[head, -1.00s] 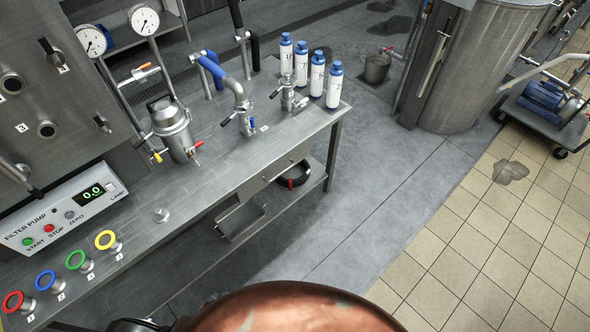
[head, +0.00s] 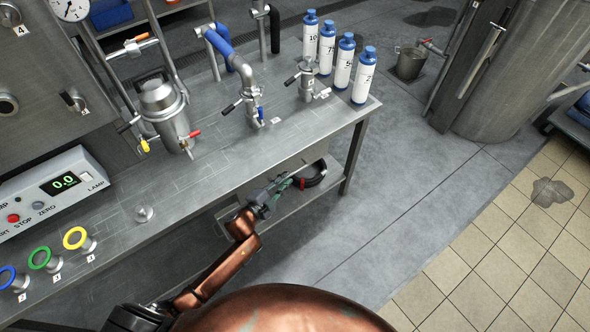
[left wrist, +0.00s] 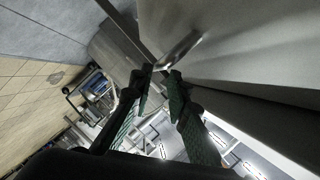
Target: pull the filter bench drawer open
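The filter bench (head: 210,165) runs diagonally across the head view. Its drawer front (head: 315,155) is a grey panel under the bench top, partly hidden by my arm and gripper. My left gripper (head: 281,184) is in front of this panel, below the bench edge. In the left wrist view, its two green fingers (left wrist: 161,76) are apart. A curved metal handle (left wrist: 182,48) stands out from a plain grey panel (left wrist: 245,45), and its near end lies between or just beyond the fingertips. I cannot tell whether they touch it. My right gripper is in neither view.
White bottles with blue caps (head: 345,57) stand at the bench's far end. A metal filter vessel (head: 165,112) and valves stand on top. A black round thing (head: 314,174) sits on the lower shelf. The floor (head: 400,185) right of the bench is clear.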

